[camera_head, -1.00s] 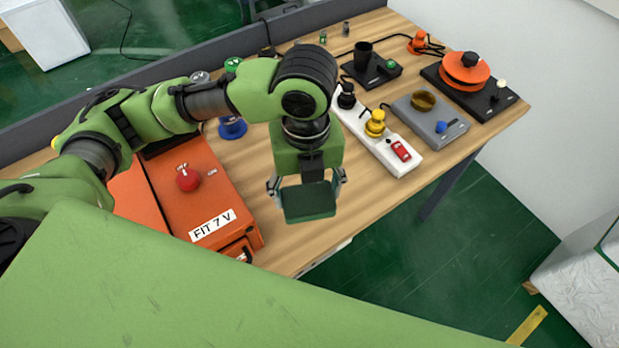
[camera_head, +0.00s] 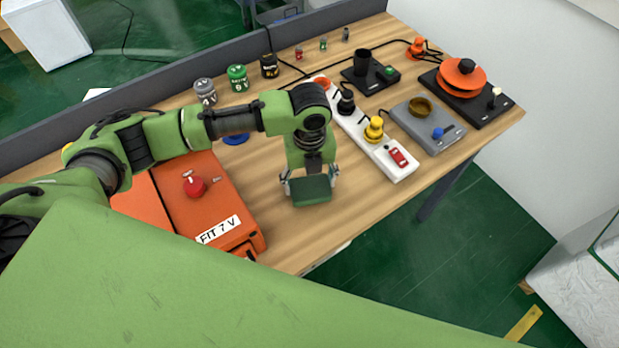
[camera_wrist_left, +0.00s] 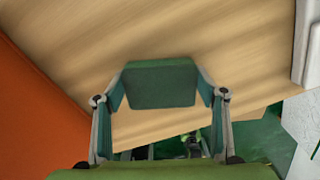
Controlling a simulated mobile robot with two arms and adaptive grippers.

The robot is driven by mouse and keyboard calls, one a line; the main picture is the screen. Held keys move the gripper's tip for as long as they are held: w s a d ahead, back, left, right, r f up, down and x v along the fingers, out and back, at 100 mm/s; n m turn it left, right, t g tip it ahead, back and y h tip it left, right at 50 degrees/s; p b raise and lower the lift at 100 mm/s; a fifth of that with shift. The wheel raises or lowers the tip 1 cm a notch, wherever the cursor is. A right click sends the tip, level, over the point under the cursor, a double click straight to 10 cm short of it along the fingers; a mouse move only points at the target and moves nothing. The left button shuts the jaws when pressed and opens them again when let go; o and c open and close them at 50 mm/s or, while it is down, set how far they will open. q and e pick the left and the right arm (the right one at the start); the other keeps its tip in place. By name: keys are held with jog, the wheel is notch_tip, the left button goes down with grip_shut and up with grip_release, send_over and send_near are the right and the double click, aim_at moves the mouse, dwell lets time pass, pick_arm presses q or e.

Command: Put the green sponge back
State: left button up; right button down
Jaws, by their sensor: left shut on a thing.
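The green sponge (camera_head: 312,190) is a dark green block held between the fingers of my left gripper (camera_head: 309,184), near the front edge of the wooden table. In the left wrist view the sponge (camera_wrist_left: 160,84) sits between both fingers of the left gripper (camera_wrist_left: 161,88), with bare wood behind it. The gripper is shut on it. Whether the sponge touches the table is hard to tell. My right gripper is not in view.
An orange case (camera_head: 215,190) with a red knob lies left of the gripper. A white power strip (camera_head: 366,137) runs to its right, with a grey scale-like device (camera_head: 428,125) beyond. Several small cans, including a green one (camera_head: 238,78), stand at the back. Bare wood (camera_head: 268,190) surrounds the gripper.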

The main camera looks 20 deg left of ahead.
aim_at(310, 183)
pick_arm(q)
jog(key=shift+f, duration=0.1)
jog(key=o, duration=1)
jog(key=shift+o, duration=0.2)
notch_tip(310, 183, up, 12)
jog(key=b, duration=0.2)
